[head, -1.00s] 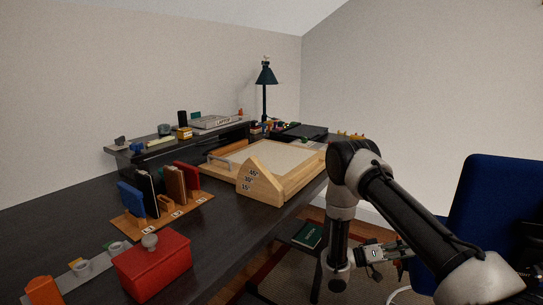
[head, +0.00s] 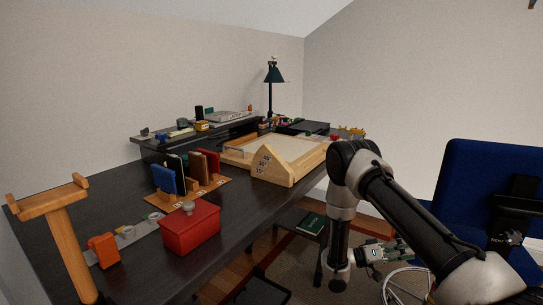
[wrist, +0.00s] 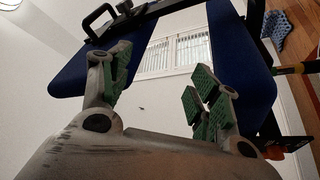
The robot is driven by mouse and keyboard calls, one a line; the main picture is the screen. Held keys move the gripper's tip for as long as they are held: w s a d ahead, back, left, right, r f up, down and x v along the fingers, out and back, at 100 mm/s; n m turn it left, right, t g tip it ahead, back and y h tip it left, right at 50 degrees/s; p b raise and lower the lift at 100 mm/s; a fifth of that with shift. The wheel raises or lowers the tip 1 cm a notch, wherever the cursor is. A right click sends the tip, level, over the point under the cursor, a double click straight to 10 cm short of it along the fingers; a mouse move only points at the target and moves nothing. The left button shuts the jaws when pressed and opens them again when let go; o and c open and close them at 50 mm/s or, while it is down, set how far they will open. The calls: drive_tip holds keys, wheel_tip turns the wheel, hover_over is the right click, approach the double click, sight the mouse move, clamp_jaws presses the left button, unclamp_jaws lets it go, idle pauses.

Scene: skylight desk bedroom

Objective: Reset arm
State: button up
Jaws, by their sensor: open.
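My arm is folded at the right of the head view, clear of the desk. My gripper (head: 398,252) hangs low beside the desk, in front of the blue chair. In the wrist view my gripper (wrist: 160,95) shows its two fingers with green pads spread wide apart, with nothing between them. The blue chair (head: 470,185) stands at the right; its blue parts also fill much of the wrist view (wrist: 225,50) behind the fingers.
The dark desk (head: 120,205) runs along the left. It bears a red box (head: 190,228), a book rack (head: 215,188), a wooden angled tray (head: 285,172) and a lamp (head: 272,75). A wooden T-shaped stand (head: 70,245) is at the near left. A green book (head: 311,223) lies low beside the desk.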

drive_tip(key=s+d+f+n+g+y, duration=0.1)
drive_tip(key=s+f+n+g+y, duration=0.2)
drive_tip(key=s+n+g, duration=0.4)
drive_tip(key=s+a+r+n+y, duration=0.1)
drive_tip(key=s+r+y, duration=0.4)
drive_tip(key=s, duration=0.1)
drive_tip(key=s+a+r+t+y, duration=0.2)
drive_tip(key=s+r+t+y, duration=0.2)
drive_tip(key=r, duration=0.5)
drive_tip(key=s+a+r+t+y, duration=0.2)
drive_tip(key=s+r+t+y, duration=0.2)
drive_tip(key=r, duration=0.6)
drive_tip(key=s+a+r+t+y, duration=0.2)
drive_tip(key=s+r+t+y, duration=0.2)
drive_tip(key=r, duration=0.6)
drive_tip(key=shift+s+a+r+t+y, duration=0.25)
drive_tip(key=shift+a+t+y, duration=0.2)
drive_tip(key=shift+t, duration=0.35)
